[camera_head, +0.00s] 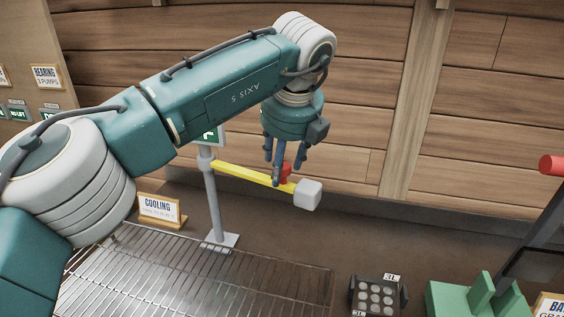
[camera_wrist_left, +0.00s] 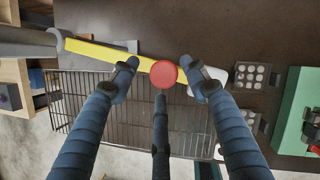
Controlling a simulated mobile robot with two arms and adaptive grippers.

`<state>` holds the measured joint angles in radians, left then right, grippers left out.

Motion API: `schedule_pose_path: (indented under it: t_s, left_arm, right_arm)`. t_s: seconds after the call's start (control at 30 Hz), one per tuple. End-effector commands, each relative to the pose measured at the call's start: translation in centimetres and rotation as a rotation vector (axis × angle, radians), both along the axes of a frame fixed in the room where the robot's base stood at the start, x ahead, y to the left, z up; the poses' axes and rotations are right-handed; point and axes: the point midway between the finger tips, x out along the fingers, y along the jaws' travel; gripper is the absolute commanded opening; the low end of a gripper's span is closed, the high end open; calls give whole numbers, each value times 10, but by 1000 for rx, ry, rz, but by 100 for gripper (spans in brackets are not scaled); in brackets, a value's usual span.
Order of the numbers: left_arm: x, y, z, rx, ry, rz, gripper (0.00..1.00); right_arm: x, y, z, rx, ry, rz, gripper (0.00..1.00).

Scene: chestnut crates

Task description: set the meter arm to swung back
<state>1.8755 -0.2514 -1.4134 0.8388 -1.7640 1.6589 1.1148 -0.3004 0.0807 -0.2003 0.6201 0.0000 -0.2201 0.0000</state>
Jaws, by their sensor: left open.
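The meter arm is a yellow bar (camera_head: 241,174) on a grey post (camera_head: 212,205) in the head view. It points to the right and ends in a pale block (camera_head: 307,195). A red knob (camera_head: 286,170) stands on the bar near that block. My left gripper (camera_head: 279,175) points down over the knob with its fingers open around it. In the left wrist view the red knob (camera_wrist_left: 163,74) lies between the open fingers (camera_wrist_left: 160,78), and the yellow bar (camera_wrist_left: 105,53) runs to the upper left. Whether any finger touches the knob I cannot tell. My right gripper is not in view.
A wire rack (camera_head: 190,275) lies in front of the post. A "COOLING" sign (camera_head: 160,210) stands left of it. A dark holder with round cups (camera_head: 376,296) and a green stand (camera_head: 470,300) are at the lower right. A wooden wall (camera_head: 380,90) stands behind.

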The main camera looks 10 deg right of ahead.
Motion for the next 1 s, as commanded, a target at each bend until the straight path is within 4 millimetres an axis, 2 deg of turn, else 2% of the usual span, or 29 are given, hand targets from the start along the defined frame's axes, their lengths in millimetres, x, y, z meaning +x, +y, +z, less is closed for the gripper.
schedule_pose_path:
  t_s: [0.17, 0.27, 0.53, 0.7, 1.0]
  left_arm:
    - [-4, -1, 9, 0, -2, -2, 46]
    - [-10, -1, 23, 0, -2, -2, 46]
    - [-32, -1, 77, -2, -4, 0, 46]
    - [-42, 0, 101, -2, -2, 1, 46]
    - [-47, 0, 111, -1, 0, 2, 46]
  right_arm:
    - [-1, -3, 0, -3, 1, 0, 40]
    - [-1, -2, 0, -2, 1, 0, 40]
    - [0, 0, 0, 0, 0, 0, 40]
    - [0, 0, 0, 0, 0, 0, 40]
    - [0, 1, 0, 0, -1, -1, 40]
